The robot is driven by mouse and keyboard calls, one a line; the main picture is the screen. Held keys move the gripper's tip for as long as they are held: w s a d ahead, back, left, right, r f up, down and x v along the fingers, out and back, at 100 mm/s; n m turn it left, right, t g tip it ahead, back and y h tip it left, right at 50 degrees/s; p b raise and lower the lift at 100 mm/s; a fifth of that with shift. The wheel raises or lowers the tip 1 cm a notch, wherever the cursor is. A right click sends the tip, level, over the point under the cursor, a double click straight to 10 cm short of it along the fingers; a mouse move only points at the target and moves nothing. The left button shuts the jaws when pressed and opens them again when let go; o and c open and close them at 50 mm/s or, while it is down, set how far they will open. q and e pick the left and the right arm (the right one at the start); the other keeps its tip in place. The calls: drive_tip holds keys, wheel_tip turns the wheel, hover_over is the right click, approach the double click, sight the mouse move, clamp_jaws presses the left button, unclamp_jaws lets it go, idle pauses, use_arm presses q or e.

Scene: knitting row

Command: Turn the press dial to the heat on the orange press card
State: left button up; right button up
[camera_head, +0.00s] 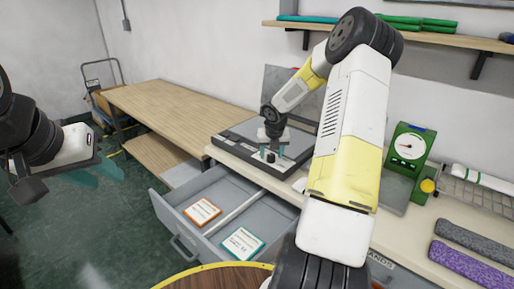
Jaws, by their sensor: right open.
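The orange-edged press card (202,211) lies in the open grey drawer (185,238), left of the drawer's divider. Its print is too small to read. The grey press (235,140) stands on the bench above the drawer. A small dark knob, which looks like the press dial (271,157), sits at its front.
A teal-edged card (242,243) lies in the drawer right of the divider. A green scale (408,146) stands right on the bench, near grey and purple knitted pieces (470,265). A wooden table (170,108) is at back left, with a cart (100,95) beyond. A round table edge (205,276) is in front.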

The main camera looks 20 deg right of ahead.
clamp_jaws()
